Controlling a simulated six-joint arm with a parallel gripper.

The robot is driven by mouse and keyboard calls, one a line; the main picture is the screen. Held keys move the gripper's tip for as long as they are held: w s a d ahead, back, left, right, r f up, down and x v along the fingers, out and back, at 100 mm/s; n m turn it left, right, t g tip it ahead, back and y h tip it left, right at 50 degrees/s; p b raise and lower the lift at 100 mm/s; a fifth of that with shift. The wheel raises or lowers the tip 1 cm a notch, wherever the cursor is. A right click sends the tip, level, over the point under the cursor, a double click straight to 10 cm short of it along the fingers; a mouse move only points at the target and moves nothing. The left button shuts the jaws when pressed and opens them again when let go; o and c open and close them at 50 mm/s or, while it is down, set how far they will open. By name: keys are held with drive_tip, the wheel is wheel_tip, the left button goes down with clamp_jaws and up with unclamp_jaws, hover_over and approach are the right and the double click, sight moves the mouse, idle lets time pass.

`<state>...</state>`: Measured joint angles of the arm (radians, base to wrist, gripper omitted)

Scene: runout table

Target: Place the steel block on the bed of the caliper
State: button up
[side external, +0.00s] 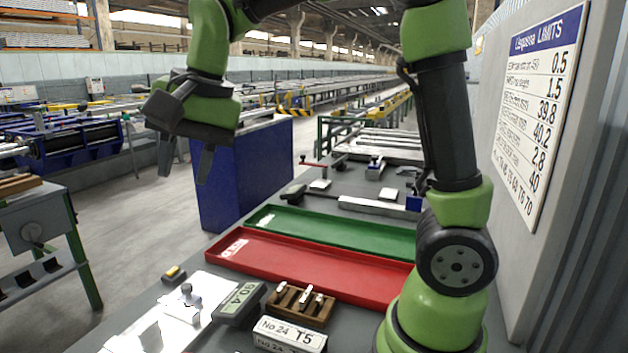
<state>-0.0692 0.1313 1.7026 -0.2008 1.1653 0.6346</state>
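My gripper (184,174) hangs at the upper left with its two fingers pointing down and apart. Nothing shows between them. It is high above the table surface, well clear of everything on it. A wooden holder (292,311) at the front carries several small steel pieces (306,296); I cannot tell which, if any, is the steel block. A bright metal plate (205,288) with a small upright knob lies at the lower left, beside a grey digital display (240,303). This may be the caliper and its bed, but I cannot tell for certain.
A red tray (310,265) and a green tray (335,230) lie empty across the table. A white label block (290,335) stands in front. A long steel bar (375,208) and small tools lie behind the trays. A limits board (543,110) hangs on the right wall.

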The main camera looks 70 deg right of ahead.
drive_tip(key=s+d+n+t, duration=0.1)
drive_tip(key=s+n+t, duration=0.2)
drive_tip(key=s, duration=1.3)
drive_tip(key=n, duration=0.3)
drive_tip(key=shift+s+f+n+t+y, duration=0.25)
drive_tip(key=shift+s+n+t+y, duration=0.05)
drive_tip(key=shift+s, duration=0.05)
